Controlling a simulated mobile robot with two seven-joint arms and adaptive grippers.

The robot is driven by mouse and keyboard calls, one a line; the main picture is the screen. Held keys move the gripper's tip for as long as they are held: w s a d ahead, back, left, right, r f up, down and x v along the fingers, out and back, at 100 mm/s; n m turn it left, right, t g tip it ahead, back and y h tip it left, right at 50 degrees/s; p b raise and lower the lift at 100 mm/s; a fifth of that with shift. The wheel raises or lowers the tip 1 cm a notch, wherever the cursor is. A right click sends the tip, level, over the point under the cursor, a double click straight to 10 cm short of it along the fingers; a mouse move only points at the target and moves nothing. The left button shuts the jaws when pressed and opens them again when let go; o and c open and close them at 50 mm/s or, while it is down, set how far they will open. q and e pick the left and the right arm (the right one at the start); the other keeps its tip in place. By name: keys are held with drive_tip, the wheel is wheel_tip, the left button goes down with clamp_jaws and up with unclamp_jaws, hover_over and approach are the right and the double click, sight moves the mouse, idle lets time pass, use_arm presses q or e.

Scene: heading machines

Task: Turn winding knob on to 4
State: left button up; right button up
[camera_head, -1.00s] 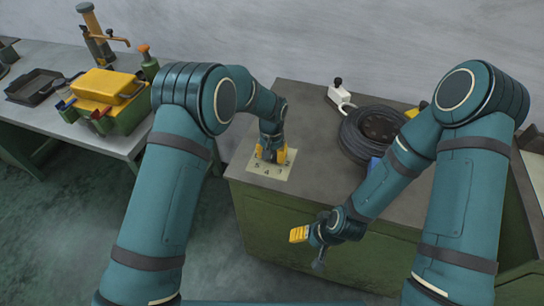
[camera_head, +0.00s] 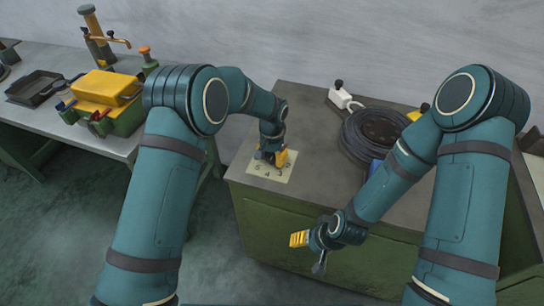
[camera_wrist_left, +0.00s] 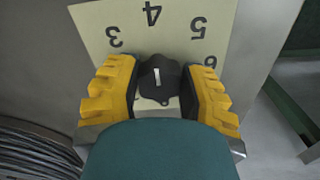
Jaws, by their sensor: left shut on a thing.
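The winding knob (camera_wrist_left: 158,78) is black with a short white mark and sits on a pale plate (camera_wrist_left: 85,20) numbered in black. In the left wrist view the 3, 4, 5 and part of a 6 show. The white mark lies roughly in line with the 4 (camera_wrist_left: 151,13). My left gripper (camera_wrist_left: 158,92) has its yellow fingers on both sides of the knob and is shut on it. In the head view my left gripper (camera_head: 271,157) stands over the plate and hides the knob. My right gripper (camera_head: 310,250) is open and empty in front of the bench.
The plate lies at the left front of the green bench (camera_head: 310,215). A black cable coil (camera_head: 350,145) and a white lever device (camera_head: 340,97) stand behind on the right. A side table (camera_head: 45,122) at left holds a yellow-topped toolbox (camera_head: 105,88).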

sight(272, 156)
use_arm(q)
drive_tip(key=o, duration=1.2)
drive_tip(key=shift+f, duration=0.1)
wheel_tip(272, 156, up, 12)
drive_tip(key=shift+r, duration=0.1)
